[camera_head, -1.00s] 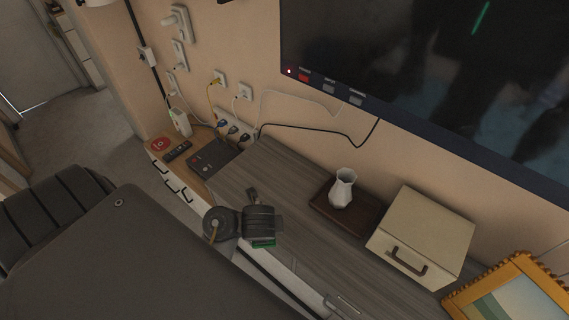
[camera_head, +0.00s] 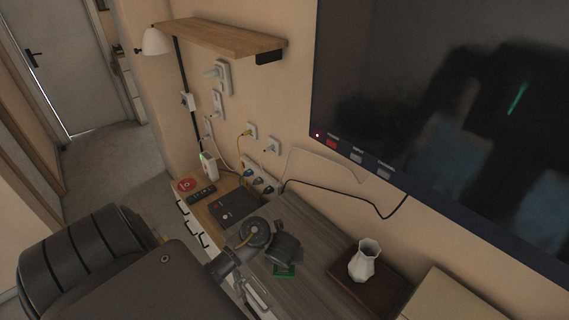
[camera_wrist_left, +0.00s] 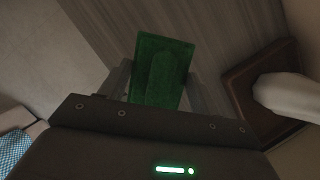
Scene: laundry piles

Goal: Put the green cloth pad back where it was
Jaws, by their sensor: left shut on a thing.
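The green cloth pad (camera_wrist_left: 160,70) is between the fingers of my left gripper (camera_wrist_left: 158,90) in the left wrist view. The fingers are shut on it, one on each side. In the head view the pad (camera_head: 284,271) shows as a small green patch under my left gripper (camera_head: 287,262), over the grey wood-grain cabinet top (camera_head: 318,240). My wrist hides most of it there. I cannot tell whether the pad touches the top. My right gripper is not in view.
A white vase (camera_head: 365,262) stands on a dark brown tray (camera_head: 393,291) right of the pad. A beige box (camera_head: 450,300) is at the lower right. A black device (camera_head: 236,208), a remote (camera_head: 201,195) and a red round item (camera_head: 186,185) lie at the cabinet's far left end.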

